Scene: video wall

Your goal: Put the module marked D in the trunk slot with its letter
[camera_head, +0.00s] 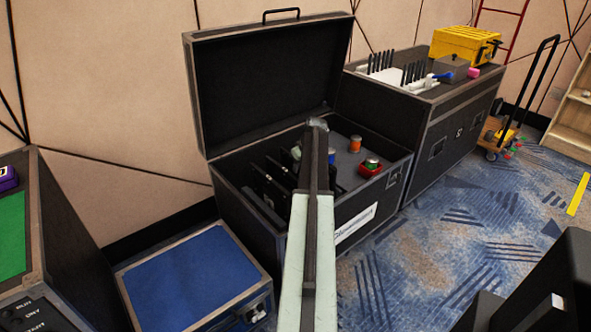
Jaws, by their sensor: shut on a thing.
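The open black trunk (222,205) stands in the middle, its lid raised at the back. Several dark upright slabs stand in its left part; I cannot read a letter on any of them, so I cannot tell which is the module marked D. My arm reaches from the bottom edge up over the trunk and covers the middle of its inside. My gripper and whatever is between its jaws are hidden behind the arm. On the right of the trunk is a grey surface (350,172) with an orange-topped item (355,144) and a red box (370,171) with a green item in it.
A blue-topped case (190,272) lies in front of the trunk at the left. A black case (455,112) behind right carries a white rack (385,73) and a yellow toolbox (463,44). A hand cart (505,135) stands beyond. Carpet at the right is mostly clear.

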